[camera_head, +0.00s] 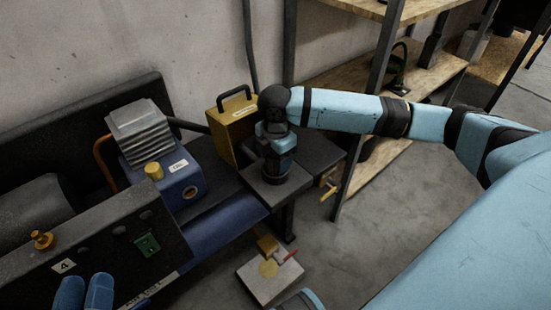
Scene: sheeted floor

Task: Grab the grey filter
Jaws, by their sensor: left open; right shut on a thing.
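The grey filter (276,176) looks like a short dark cylinder at the middle of the view, upright at the grey plate (256,193) on the end of the machine. My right gripper (275,158) comes down over it from above and is shut on it. The gripper and wrist hide its upper part, and I cannot tell whether its base touches the plate.
A blue compressor (180,180) with a finned grey head and a yellow box (233,130) stand left of the filter. A dark control panel (110,245) is at the lower left. Wooden shelving (425,75) stands behind my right arm. A pale block (268,277) lies low in front.

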